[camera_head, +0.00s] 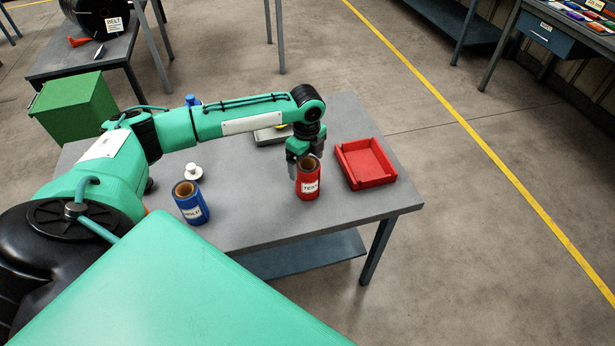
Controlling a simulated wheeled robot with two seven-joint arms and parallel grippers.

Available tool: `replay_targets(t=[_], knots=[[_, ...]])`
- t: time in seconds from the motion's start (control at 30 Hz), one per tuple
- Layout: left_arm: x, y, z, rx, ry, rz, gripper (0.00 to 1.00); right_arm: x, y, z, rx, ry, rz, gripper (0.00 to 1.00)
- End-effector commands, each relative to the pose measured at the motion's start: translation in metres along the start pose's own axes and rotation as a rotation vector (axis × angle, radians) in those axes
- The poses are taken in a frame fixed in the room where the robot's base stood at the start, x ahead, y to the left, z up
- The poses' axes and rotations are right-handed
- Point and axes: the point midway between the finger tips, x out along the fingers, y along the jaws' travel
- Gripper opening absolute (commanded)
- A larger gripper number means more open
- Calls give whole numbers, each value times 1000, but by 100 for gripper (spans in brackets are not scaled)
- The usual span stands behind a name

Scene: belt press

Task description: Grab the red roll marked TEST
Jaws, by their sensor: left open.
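The red roll marked TEST (308,184) stands upright on the grey table (250,218), near its front edge. Its brown core shows at the top and its white label faces me. My left gripper (303,168) points down at the roll's far side, its fingers at the height of the roll's upper part. The gripper is open. The roll partly hides the fingers, so I cannot tell whether they touch it. My right gripper is not in view.
A blue labelled roll (190,207) stands to the left, with a white knobbed object (192,173) behind it. A red tray (365,165) lies just right of the red roll. A grey device (268,137) sits behind my left forearm. A green bin (75,108) stands beyond the table.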

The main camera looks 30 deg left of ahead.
Motion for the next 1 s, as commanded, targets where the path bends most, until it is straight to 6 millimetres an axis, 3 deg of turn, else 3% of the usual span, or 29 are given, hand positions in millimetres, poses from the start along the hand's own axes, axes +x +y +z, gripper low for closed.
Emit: replay_targets(t=[0.17, 0.5, 0.77, 1.0], knots=[[11, -1, 0, -1, 0, 1, 90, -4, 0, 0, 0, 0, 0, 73], [55, -6, 2, -1, 0, 0, 90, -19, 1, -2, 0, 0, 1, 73], [60, -6, 2, 0, -1, -1, 90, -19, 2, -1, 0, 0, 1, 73], [60, -6, 2, 0, -1, -1, 46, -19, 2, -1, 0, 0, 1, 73]])
